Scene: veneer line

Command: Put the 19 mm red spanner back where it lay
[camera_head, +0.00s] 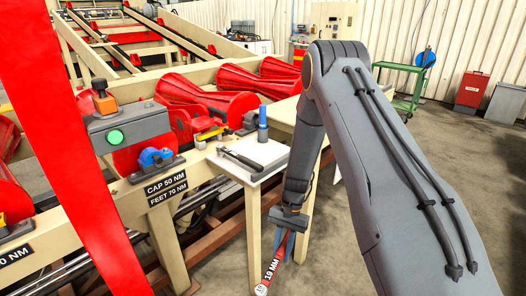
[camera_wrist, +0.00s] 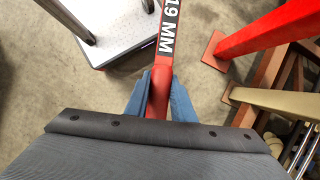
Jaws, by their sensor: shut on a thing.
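The 19 mm red spanner (camera_head: 272,268) hangs below my gripper (camera_head: 290,226) in the head view, angled down and to the left. It has a black band marked "19 MM" and a pale round end. My gripper is shut on the spanner, beside the legs of a small side table. In the wrist view the red handle (camera_wrist: 160,92) sits between the two blue fingers, and the black marked part (camera_wrist: 168,30) runs out of the top of the frame. The spanner's other end is hidden by my gripper.
The pale side table (camera_head: 275,153) carries a black-handled tool (camera_head: 241,160) and a blue cylinder (camera_head: 263,124). A red post (camera_head: 75,130) stands at left before the machine with red rollers (camera_head: 205,97). A green trolley (camera_head: 402,88) stands at the back right.

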